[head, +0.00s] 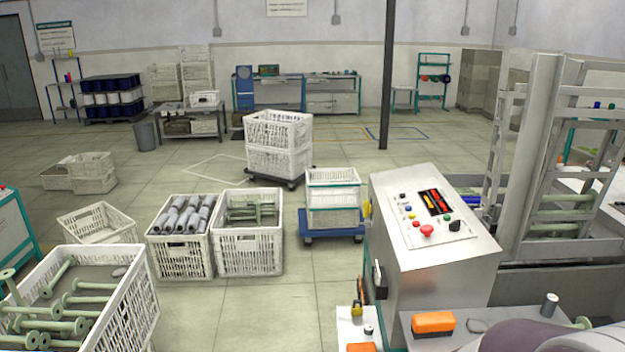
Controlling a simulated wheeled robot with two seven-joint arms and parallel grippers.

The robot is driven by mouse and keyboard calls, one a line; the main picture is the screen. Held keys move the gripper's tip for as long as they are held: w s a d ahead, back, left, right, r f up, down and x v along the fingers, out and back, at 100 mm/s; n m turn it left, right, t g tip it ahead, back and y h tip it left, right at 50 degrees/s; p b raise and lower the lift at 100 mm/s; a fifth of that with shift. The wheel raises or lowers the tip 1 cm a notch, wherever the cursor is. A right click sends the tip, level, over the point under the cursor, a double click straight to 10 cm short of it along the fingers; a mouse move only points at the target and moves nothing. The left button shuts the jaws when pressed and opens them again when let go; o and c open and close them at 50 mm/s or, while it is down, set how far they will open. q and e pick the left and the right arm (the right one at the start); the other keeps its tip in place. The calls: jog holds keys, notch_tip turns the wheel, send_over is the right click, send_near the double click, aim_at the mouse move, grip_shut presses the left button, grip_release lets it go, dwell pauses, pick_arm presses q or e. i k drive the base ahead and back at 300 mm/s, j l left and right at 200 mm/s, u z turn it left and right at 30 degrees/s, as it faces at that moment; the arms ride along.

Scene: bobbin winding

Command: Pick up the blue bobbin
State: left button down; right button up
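No single blue bobbin stands out clearly. A small blue cylinder (467,200) shows behind the right side of the control console, partly hidden by it; I cannot tell whether it is a bobbin. Dark blue and white spools (112,98) are stacked on a pallet at the back left. Small blue pieces (597,105) stand on a shelf at the far right, too small to make out. Neither of my grippers is in view.
The control console (435,225) stands right of centre, beside a grey machine frame (532,150). White crates with green bobbins (250,235), grey tubes (182,215) and more green bobbins (40,325) stand at left. A blue dolly (331,235) holds crates. Floor is free at front centre.

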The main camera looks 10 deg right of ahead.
aim_at(471, 201)
jog(key=i+j, duration=0.1)
jog(key=i, duration=0.55)
jog(key=i+j, duration=0.1)
jog(key=i, duration=0.55)
jog(key=i+j, duration=0.1)
jog(key=i, duration=0.55)
jog(key=i+j, duration=0.1)
jog(key=i, duration=0.55)
jog(key=i+z, duration=0.1)
jog(key=i, duration=0.55)
jog(key=j, duration=0.1)
